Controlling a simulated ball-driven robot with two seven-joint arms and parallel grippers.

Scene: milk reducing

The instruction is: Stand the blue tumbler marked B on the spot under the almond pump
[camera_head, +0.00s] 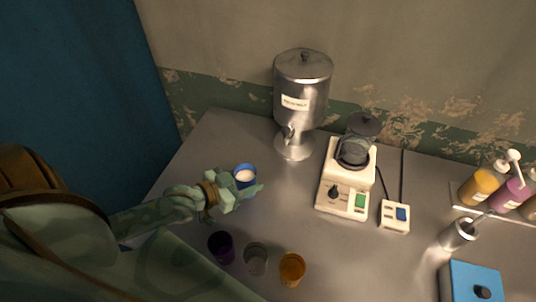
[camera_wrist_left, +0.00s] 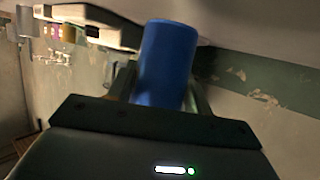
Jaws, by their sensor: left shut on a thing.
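My left gripper (camera_head: 241,189) is shut on a blue tumbler (camera_head: 245,172), over the left part of the grey table. The tumbler has a pale surface inside, seen from above. In the left wrist view the tumbler (camera_wrist_left: 166,62) stands between the two fingers (camera_wrist_left: 160,92); no letter B shows on the side I see. Pump bottles stand at the far right: a yellow one (camera_head: 480,185), a purple one (camera_head: 510,193) and a tan one (camera_head: 531,207) cut by the edge. I cannot read which is almond, and the spot under it is not clear. My right gripper is not in view.
A steel dispenser (camera_head: 302,88) stands at the back, with a cream blender base (camera_head: 344,190) and switch box (camera_head: 394,216) to its right. Purple (camera_head: 221,247), clear (camera_head: 256,259) and orange (camera_head: 291,268) tumblers stand in front. A metal cup (camera_head: 457,235) and blue box (camera_head: 474,281) sit right.

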